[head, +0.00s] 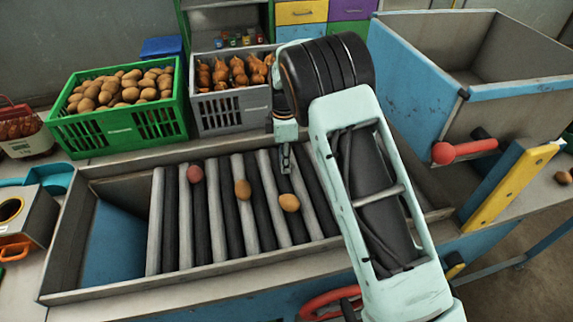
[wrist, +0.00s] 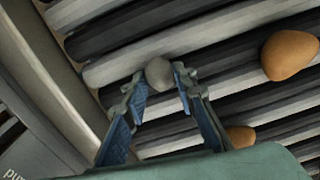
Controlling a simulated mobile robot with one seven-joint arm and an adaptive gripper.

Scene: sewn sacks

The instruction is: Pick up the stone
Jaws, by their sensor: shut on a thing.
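The stone (wrist: 159,73) is a small, round grey lump in the wrist view, between the tips of my gripper's two blue-padded fingers. My gripper (wrist: 160,82) is shut on it, over the roller bed. In the head view my gripper (head: 285,158) hangs over the far side of the rollers (head: 217,215), right of the middle. The stone cannot be made out there. I cannot tell whether it still touches the rollers.
A reddish potato (head: 195,174) and two brown potatoes (head: 243,190) (head: 289,203) lie on the rollers. A green crate of potatoes (head: 120,130) and a grey crate (head: 230,118) stand behind. A red-handled blue bin (head: 420,90) is at right.

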